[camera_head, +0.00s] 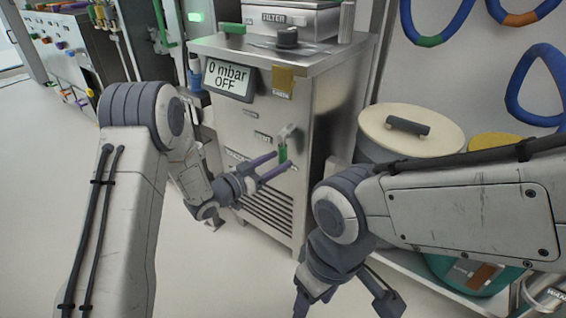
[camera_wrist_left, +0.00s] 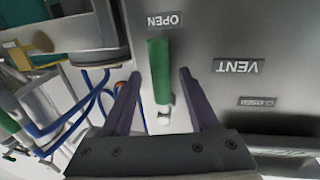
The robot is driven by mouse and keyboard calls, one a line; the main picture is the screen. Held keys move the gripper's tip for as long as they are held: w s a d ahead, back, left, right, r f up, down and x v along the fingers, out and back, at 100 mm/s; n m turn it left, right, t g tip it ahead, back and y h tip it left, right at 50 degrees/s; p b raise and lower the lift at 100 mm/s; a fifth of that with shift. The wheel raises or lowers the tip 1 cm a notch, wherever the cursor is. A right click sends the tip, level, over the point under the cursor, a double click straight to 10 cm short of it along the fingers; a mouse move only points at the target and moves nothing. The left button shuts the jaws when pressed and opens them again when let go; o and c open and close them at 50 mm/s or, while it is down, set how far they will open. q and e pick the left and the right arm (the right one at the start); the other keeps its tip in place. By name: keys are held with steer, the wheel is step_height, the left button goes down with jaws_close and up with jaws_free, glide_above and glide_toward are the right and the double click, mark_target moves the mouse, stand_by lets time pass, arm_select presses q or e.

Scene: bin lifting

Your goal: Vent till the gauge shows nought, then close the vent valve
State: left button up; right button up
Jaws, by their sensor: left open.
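The gauge display (camera_head: 230,78) on the steel cabinet reads "0 mbar OFF". The vent valve's green handle (camera_head: 283,154) hangs down from its silver fitting on the cabinet front. In the left wrist view the green handle (camera_wrist_left: 159,75) points towards the OPEN label (camera_wrist_left: 164,20), with the VENT label (camera_wrist_left: 238,66) beside it. My left gripper (camera_head: 281,162) is open at the valve. In the left wrist view the handle lies between its two fingers, with a gap on each side. My right gripper (camera_head: 306,298) is low at the bottom edge, partly cut off; its opening is unclear.
A FILTER box (camera_head: 290,20) and a dark knob (camera_head: 288,36) are on the cabinet top. A drum with a cream lid (camera_head: 410,128) stands to the right, behind my right arm. Blue hoses hang on the wall. Open floor lies to the left.

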arm_select(q)
steer(key=shift+x, duration=1.25)
jaws_close()
steer(key=shift+s+f, duration=0.1)
stand_by(0.4)
